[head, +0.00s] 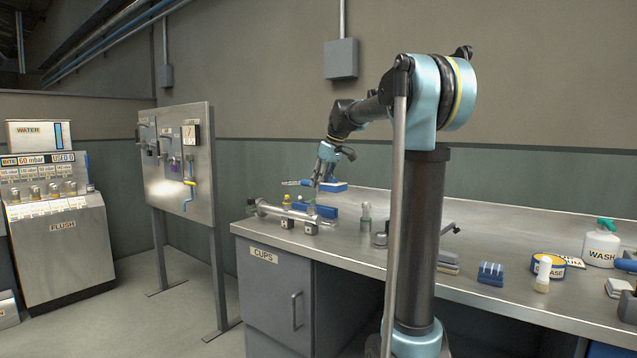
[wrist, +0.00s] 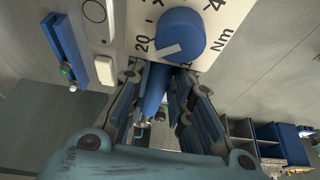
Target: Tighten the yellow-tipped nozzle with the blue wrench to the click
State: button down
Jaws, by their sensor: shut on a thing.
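My gripper (head: 325,180) is over the left end of the bench, shut on the blue wrench (head: 337,187). The wrench lies about level above the bench, its silver end pointing left. In the wrist view, a blue handle (wrist: 153,92) shows between the dark fingers of my gripper (wrist: 158,105). A metal rail fixture (head: 292,215) is below and left of the wrench. A small nozzle with a yellowish tip (head: 286,199) stands at it, but its seating is too small to tell. I cannot tell whether the wrench touches anything.
A blue dial (wrist: 170,36) on a white plate marked Nm is close in the wrist view. A blue block (head: 490,274) and a WASH bottle (head: 601,243) are farther right. The bench's front edge is near the rail.

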jog(key=shift+w+d, duration=0.1)
jog(key=shift+w, duration=0.3)
jog(key=shift+s+f, duration=0.1)
jog(key=shift+f, duration=2.4)
jog(key=shift+f, duration=1.1)
dwell(0.4)
